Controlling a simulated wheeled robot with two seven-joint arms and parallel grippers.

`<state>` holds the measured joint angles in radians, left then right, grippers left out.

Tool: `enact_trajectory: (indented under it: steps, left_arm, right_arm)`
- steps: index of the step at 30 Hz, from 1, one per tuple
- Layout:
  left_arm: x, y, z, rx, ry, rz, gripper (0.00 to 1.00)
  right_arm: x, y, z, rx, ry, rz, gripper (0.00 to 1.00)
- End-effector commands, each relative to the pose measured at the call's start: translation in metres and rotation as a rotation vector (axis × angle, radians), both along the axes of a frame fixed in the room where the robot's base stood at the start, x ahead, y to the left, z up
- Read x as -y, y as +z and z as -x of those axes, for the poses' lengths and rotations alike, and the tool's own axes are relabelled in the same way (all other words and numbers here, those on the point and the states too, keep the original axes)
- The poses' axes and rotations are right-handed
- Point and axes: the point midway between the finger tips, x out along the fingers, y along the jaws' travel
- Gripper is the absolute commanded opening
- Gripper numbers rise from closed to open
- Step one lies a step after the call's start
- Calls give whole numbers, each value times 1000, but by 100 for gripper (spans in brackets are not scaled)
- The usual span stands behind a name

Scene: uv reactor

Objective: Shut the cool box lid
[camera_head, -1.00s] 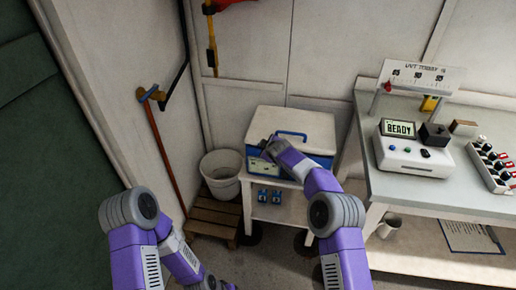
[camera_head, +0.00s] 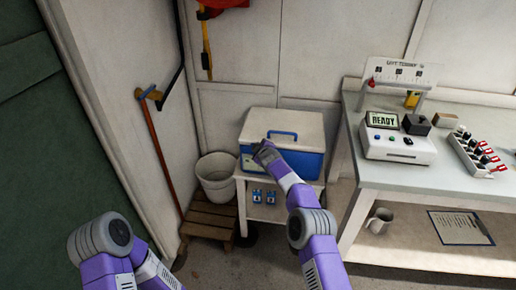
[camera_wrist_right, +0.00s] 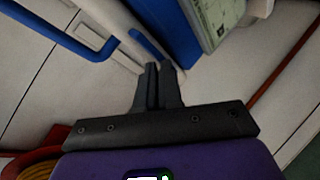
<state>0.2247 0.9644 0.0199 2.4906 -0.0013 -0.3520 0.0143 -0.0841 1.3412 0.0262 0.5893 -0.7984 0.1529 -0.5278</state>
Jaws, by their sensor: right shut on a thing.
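The cool box (camera_head: 308,164) stands on a small white stand. It has a blue body and a white lid (camera_head: 305,122) with a blue handle (camera_head: 282,134). The lid lies over the body; I cannot tell if a gap is left at its front edge. My right gripper (camera_head: 262,151) is at the lid's front edge. In the right wrist view its fingers (camera_wrist_right: 158,68) are close together at a blue tab (camera_wrist_right: 148,46) on the lid's edge and shut on it. The fingertips partly hide the contact. My left arm is low at the left; its gripper is out of view.
A white bucket (camera_head: 218,177) on a wooden pallet (camera_head: 207,221) stands left of the box. A workbench (camera_head: 440,178) with a device reading READY (camera_head: 398,147) is at the right. Blue items (camera_head: 257,196) sit on the stand's shelf.

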Motion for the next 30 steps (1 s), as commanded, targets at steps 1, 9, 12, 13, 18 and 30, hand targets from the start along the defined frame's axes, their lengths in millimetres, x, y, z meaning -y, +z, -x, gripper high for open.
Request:
enact_trajectory:
  steps: [1, 9, 12, 13, 18, 30]
  left_arm:
    - [0, -1, 0, 0, 0, 0, 66]
    - [0, -2, 0, 0, 0, 0, 66]
    - [0, -2, 0, 0, 0, 0, 66]
    - [0, -2, 0, 0, 0, 0, 66]
    - [0, -2, 0, 0, 0, 0, 66]
    - [0, 1, 0, 0, 0, 0, 66]
  right_arm:
    - [9, -28, 4, -41, -13, 5, 0]
    - [9, -28, 4, -44, -13, 7, 28]
    - [9, -28, 4, -44, -12, 8, 44]
    - [9, -28, 4, -44, -12, 8, 47]
    - [9, -28, 4, -44, -12, 8, 47]
    - [2, -20, 13, -37, -2, 18, 47]
